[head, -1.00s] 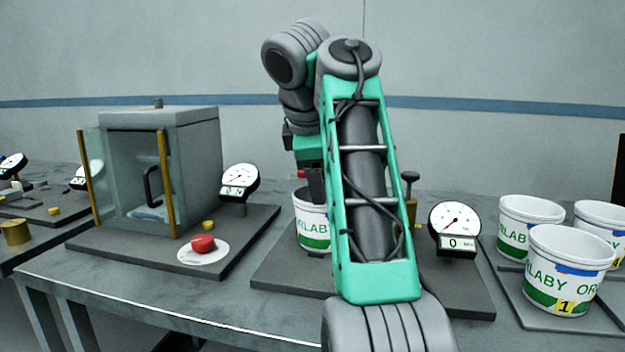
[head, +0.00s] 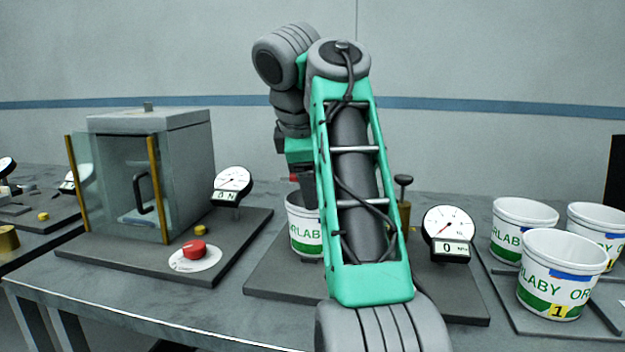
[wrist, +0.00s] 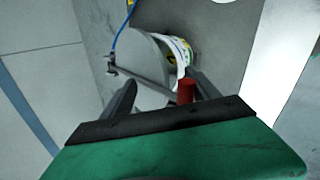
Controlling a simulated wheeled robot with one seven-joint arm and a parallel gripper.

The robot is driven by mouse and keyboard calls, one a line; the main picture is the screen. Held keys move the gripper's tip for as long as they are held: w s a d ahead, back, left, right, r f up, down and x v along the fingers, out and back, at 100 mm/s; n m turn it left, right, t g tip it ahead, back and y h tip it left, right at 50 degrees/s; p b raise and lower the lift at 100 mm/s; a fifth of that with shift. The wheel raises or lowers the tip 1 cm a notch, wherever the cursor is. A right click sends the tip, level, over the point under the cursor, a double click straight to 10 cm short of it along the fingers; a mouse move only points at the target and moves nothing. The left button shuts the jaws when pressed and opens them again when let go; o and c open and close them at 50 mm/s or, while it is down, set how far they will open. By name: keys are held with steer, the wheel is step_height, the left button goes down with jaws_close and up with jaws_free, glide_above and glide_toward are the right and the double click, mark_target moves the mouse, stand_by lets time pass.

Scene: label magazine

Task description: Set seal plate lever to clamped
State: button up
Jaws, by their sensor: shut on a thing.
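The red lever grip (wrist: 187,91) shows between my fingers in the wrist view, close against the right finger. My gripper (wrist: 163,80) is shut on this grip. In the head view, a bit of red (head: 293,178) shows beside my gripper (head: 308,192), just above a white and green bucket (head: 304,236). The wrist view shows a grey round plate (wrist: 150,58) beside the bucket's printed wall (wrist: 184,52), with a thin rod running across it. My forearm hides much of this station in the head view, and the lever's marked positions cannot be read.
A dial gauge (head: 448,233) reading 0 stands right of my forearm. Several buckets (head: 562,270) stand at the right. A glass-fronted cabinet (head: 165,170) and a red knob (head: 194,250) are on the left. A blue cable (wrist: 122,35) shows in the wrist view.

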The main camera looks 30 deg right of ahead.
steer(key=p+v, duration=0.2)
steer(key=v, duration=0.4)
steer(key=shift+s+a+r, duration=0.2)
steer(key=shift+s+a, duration=0.05)
